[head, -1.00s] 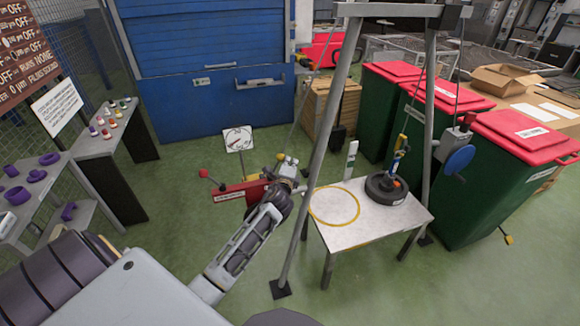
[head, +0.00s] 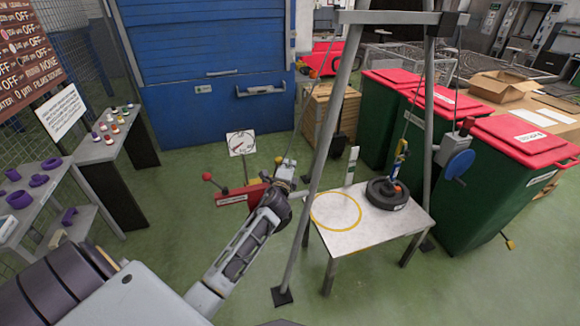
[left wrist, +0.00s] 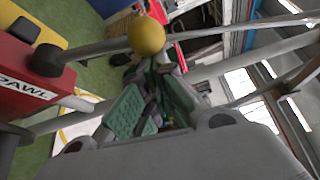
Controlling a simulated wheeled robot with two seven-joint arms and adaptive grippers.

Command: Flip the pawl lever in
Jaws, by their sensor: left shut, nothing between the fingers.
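The pawl lever shows in the left wrist view as a grey rod with a yellow ball knob (left wrist: 146,37). It sticks out of a red block (left wrist: 24,85) marked PAWL. In the head view the red block (head: 232,196) stands left of the white table, partly behind my left arm. My left gripper (head: 287,166) is at the block's right end, shut and empty. In the left wrist view its green-padded fingers (left wrist: 150,85) are just below the yellow knob; whether they touch it I cannot tell. My right gripper is not in view.
A red-knobbed lever (head: 207,177) rises at the block's left, with a dial sign (head: 241,143) behind. A grey frame leg (head: 316,180) stands close right of my gripper. The white table (head: 340,238) bears a yellow ring marking and a dark round weight (head: 387,193).

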